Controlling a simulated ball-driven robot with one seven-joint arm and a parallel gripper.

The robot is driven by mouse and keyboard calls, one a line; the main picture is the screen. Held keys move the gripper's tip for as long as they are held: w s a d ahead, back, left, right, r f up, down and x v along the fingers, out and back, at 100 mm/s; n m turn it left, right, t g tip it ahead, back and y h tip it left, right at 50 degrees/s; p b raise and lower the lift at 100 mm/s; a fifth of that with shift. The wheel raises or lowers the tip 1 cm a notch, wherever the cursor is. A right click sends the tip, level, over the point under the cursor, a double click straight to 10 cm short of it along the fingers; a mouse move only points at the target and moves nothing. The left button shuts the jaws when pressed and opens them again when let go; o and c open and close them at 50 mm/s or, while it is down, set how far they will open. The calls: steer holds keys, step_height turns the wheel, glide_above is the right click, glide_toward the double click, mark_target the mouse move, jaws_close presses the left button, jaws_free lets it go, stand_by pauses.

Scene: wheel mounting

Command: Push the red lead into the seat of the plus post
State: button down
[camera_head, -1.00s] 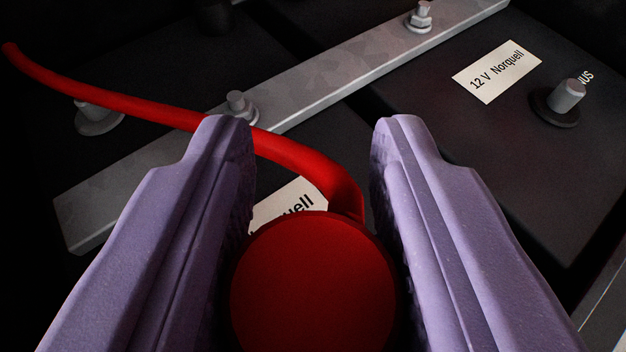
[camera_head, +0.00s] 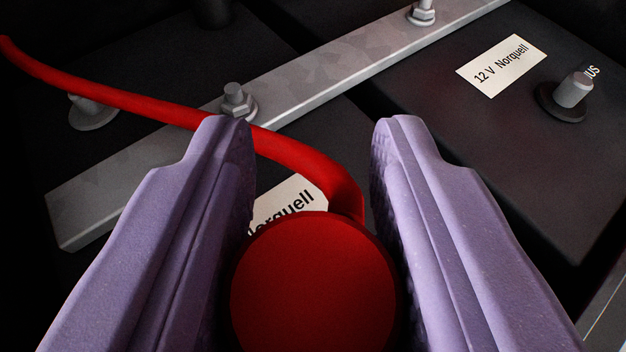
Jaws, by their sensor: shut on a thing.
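The red lead has a round red end (camera_head: 315,285) between the two purple fingers of my gripper (camera_head: 313,215), which is shut on it. Its red cable (camera_head: 150,105) runs from the end up and left, across the metal bar, to the picture's left edge. One grey post (camera_head: 572,90) with a dark collar stands on the right battery, beside lettering that ends in "US". Another post (camera_head: 92,110) shows at the left, partly behind the cable. I cannot tell which is the plus post. What lies under the round end is hidden.
A grey metal bar (camera_head: 330,75) crosses diagonally over the dark batteries, with bolts (camera_head: 237,100) standing on it. The right battery (camera_head: 480,150) carries a "12 V Norquell" label (camera_head: 500,66). A second label (camera_head: 290,205) is partly hidden behind the lead.

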steer(key=shift+f+b, duration=0.6)
steer(key=shift+f, duration=0.05)
steer(key=shift+f+b, duration=0.7)
steer(key=shift+b, duration=0.05)
steer(key=c, duration=0.7)
jaws_free()
steer(key=shift+o, duration=0.2)
